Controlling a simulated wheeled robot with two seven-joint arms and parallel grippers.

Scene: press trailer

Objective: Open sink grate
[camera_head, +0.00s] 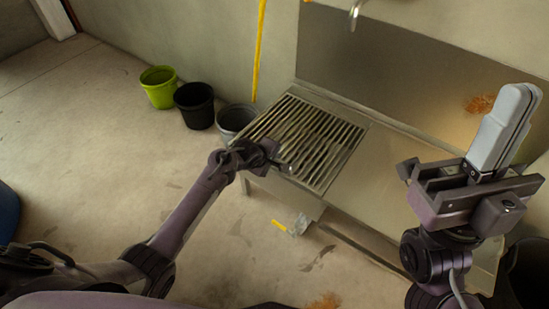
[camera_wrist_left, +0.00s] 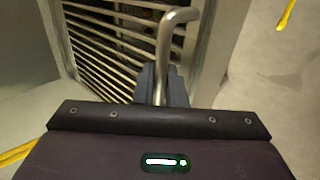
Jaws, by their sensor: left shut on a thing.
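The sink grate (camera_head: 308,138) is a panel of parallel metal bars set in the left part of the steel sink counter (camera_head: 375,180). In the head view it looks level with the counter. The grate's bars (camera_wrist_left: 100,45) and its bent metal handle (camera_wrist_left: 180,18) show in the left wrist view. My left gripper (camera_head: 284,166) is at the grate's front left edge. Its dark fingers (camera_wrist_left: 162,84) are shut on the handle. My right gripper (camera_head: 512,112) points up above the right side of the counter, with its grey fingers together and nothing seen between them.
A green bucket (camera_head: 158,88), a black bucket (camera_head: 195,106) and a grey bucket (camera_head: 236,120) stand along the wall, left of the sink. A faucet (camera_head: 354,14) hangs above the counter. A yellow hose (camera_head: 260,50) runs down the wall.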

